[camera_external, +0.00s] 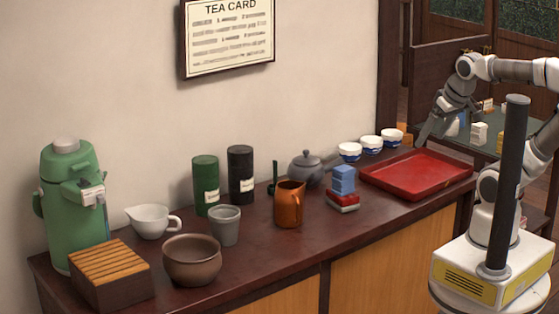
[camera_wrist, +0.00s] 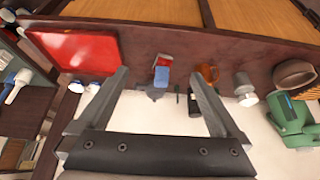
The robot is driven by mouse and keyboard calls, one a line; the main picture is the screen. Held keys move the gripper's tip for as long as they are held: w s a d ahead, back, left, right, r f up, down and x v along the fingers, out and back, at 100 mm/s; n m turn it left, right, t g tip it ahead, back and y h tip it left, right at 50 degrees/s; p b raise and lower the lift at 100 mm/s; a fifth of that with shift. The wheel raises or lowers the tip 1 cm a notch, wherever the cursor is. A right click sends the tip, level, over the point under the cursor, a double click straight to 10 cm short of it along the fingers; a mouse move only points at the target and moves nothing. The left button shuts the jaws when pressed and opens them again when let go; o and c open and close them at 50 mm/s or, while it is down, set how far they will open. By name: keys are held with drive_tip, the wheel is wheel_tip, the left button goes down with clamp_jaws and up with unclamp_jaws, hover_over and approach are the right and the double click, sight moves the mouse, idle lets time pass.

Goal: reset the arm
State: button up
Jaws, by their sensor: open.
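My gripper (camera_external: 433,128) is raised above the far right end of the counter, near the red tray, and touches nothing that I can see. In the wrist view my gripper (camera_wrist: 162,78) shows two grey fingers spread wide apart with nothing held between them. The stacked blue and red blocks (camera_wrist: 161,68) show between the fingers, well beyond them on the counter. My arm is bent, reaching up and then left from its base at the right of the external view.
The dark counter (camera_external: 330,240) holds a red tray (camera_external: 415,187), white-and-blue cups (camera_external: 371,143), a grey teapot (camera_external: 305,168), stacked blocks (camera_external: 343,185), an orange pitcher (camera_external: 289,205), canisters (camera_external: 240,176), a brown bowl (camera_external: 191,262), a slatted box (camera_external: 110,275) and a green flask (camera_external: 68,200). The tray is empty.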

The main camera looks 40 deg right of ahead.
wheel_tip(320, 180, up, 15)
drive_tip(key=p, duration=1.5)
